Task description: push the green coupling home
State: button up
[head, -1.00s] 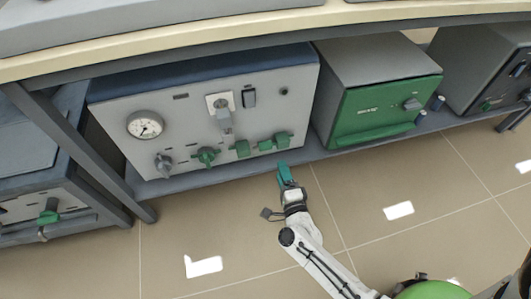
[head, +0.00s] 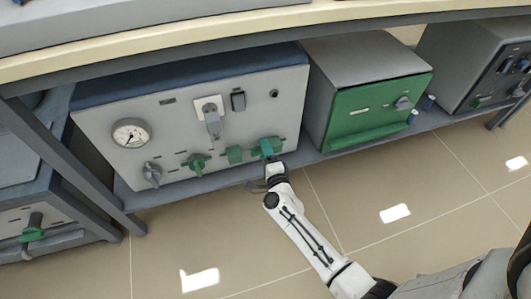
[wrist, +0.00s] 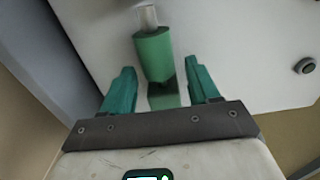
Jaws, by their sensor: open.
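The green coupling (wrist: 153,52) is a green cylinder with a pale stub at its far end in the wrist view. A darker green block (wrist: 163,96) lies behind it, nearer my palm. My gripper (wrist: 160,68) is open, one teal finger on each side of these green parts, with visible gaps. In the head view, my gripper (head: 267,148) is at the lower right of the grey furnace panel and covers part of the green fittings. A green piece (head: 235,155) shows just left of it, likely the same coupling. Whether the coupling's parts touch is unclear.
A green-fronted furnace (head: 375,110) stands to the right. The shelf top hangs above. The floor in front is clear.

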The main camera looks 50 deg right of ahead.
grip_shut()
dwell(0.4)
grip_release()
jog(key=p+v, duration=0.2)
jog(key=v, duration=0.9)
jog(key=shift+p, duration=0.4)
jog(key=shift+w, duration=0.15)
